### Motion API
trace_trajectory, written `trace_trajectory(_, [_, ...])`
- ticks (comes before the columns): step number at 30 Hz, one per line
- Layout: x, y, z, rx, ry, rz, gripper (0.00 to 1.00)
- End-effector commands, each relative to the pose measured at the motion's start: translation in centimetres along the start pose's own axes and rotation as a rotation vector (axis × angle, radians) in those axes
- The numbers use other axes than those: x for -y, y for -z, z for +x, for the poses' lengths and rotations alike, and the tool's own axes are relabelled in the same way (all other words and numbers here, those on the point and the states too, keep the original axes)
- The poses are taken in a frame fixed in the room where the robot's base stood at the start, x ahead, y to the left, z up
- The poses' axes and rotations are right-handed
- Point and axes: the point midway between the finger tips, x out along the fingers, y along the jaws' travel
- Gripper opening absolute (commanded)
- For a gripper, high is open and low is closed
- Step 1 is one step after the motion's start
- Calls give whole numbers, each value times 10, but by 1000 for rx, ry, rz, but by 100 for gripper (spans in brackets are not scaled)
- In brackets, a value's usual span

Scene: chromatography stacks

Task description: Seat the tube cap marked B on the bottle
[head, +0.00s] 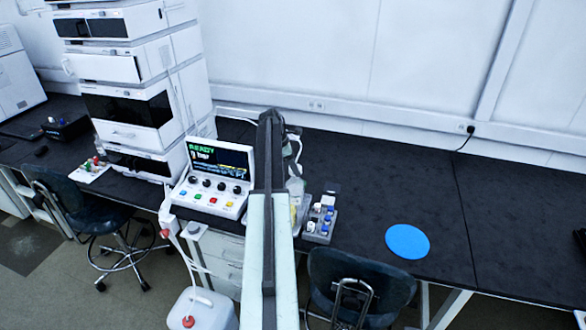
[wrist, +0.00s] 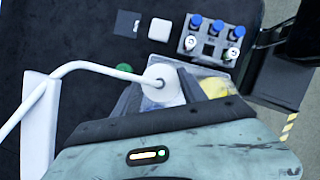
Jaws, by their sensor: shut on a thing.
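A white round cap (wrist: 168,90) with a white tube (wrist: 95,68) running out of its top shows in the wrist view; I cannot read a letter on it. My gripper (wrist: 160,98) has its dark fingers on either side of this cap and is shut on it. In the head view my own arm covers the gripper and the cap. A pale, clear bottle-like shape (head: 296,186) shows just right of my arm, partly hidden. I cannot tell whether it is the bottle, or whether the cap touches anything below.
A grey rack (wrist: 212,48) holds several blue-capped and white-capped vials; it also shows in the head view (head: 311,236). A yellow item (wrist: 213,87) lies by my right finger. The console (head: 213,203) is left of my arm. A blue disc (head: 407,241) lies on clear bench at right.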

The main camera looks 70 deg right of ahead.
Motion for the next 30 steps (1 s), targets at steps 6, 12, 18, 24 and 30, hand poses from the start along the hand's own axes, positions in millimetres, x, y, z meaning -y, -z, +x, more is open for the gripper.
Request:
trace_trajectory(6, [0,1,0,0,0,0,7])
trace_trajectory(12, [0,1,0,0,0,-1,7])
trace_trajectory(18, [0,4,6,0,0,-1,7])
trace_trajectory(24, [0,8,13,0,-1,-2,7])
trace_trajectory(30, [0,10,18,0,-1,-2,7])
